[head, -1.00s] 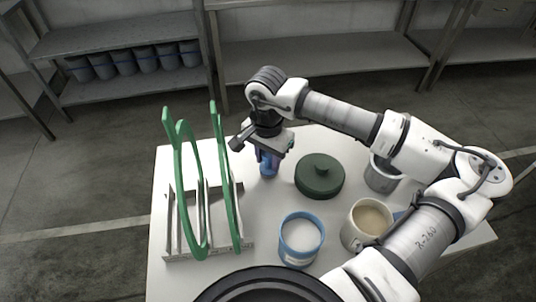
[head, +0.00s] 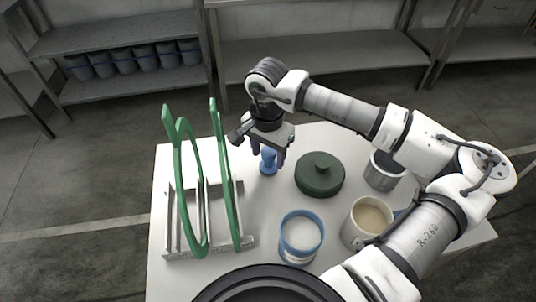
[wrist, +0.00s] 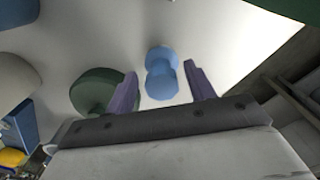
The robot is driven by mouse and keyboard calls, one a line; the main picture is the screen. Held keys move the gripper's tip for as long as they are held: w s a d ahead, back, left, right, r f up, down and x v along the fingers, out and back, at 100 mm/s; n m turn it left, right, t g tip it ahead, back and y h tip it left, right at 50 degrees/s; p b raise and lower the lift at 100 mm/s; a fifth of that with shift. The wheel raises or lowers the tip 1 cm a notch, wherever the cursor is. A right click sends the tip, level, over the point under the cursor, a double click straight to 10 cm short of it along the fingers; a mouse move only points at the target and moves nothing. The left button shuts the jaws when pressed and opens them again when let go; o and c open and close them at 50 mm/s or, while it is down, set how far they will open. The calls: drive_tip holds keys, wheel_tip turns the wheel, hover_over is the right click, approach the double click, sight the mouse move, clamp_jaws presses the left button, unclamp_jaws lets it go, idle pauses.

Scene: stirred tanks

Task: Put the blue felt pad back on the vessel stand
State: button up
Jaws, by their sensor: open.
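My gripper (head: 267,151) is open, its purple fingers pointing down above a small blue waisted piece (head: 268,165) that stands on the white table. In the wrist view the piece (wrist: 162,74) shows between the fingers, apart from both. A flat blue thing (head: 401,214), perhaps the felt pad, is mostly hidden behind the mug and my arm; a blue block-like shape (wrist: 20,125) at the wrist view's left edge may be the same. I cannot tell for sure which thing is the vessel stand; a pale slotted rack (head: 247,241) holds green rings at the left.
A dark green knobbed lid (head: 320,176) lies right of the blue piece. A metal pot (head: 384,173), a cream mug (head: 367,222) and a blue-rimmed cup (head: 301,236) stand on the table (head: 262,205). The green rings (head: 226,175) rise tall beside my gripper.

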wheel_tip(320, 180, up, 11)
drive_tip(key=b, duration=0.1)
drive_tip(key=shift+b, duration=0.4)
drive_tip(key=shift+s+f, duration=0.1)
